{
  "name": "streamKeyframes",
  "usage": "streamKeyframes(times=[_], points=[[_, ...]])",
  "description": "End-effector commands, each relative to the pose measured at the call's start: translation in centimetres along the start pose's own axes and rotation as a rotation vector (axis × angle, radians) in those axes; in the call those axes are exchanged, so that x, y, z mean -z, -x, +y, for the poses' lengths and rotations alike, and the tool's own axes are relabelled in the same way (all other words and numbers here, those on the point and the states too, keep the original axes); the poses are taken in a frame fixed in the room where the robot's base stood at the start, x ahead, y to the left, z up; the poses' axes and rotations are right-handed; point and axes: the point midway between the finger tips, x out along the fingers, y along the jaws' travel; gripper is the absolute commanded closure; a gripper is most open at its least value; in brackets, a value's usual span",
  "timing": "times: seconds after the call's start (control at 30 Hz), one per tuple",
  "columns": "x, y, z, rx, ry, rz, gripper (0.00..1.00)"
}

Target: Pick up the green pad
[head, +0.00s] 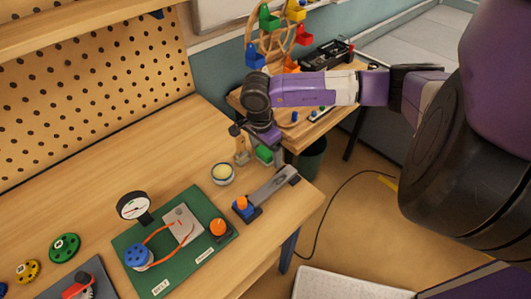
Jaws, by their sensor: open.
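The green pad (264,154) is a small green block near the right part of the workbench. My gripper (259,150) is right at it, pointing down from the purple and white arm. Its jaws are open, and the pad shows below and between the grey fingers. Parts of the pad are hidden by the fingers. I cannot tell whether the fingers touch it.
A round tin (222,174) and a grey bar (273,186) with a blue and orange end lie close to the gripper. A green belt board (205,260), a dial gauge (134,206) and gears (64,248) stand to the left. A second table holds a colourful wheel model (269,20).

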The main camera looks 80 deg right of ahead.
Motion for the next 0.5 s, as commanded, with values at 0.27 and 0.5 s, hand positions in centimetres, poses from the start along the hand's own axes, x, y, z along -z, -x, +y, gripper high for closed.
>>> streamKeyframes(times=[0.27,0.5], points=[[0.01,-0.02,-0.01,0.0,0.0,0.0,0.33],[0.0,0.01,-0.01,0.0,0.0,0.0,0.8]])
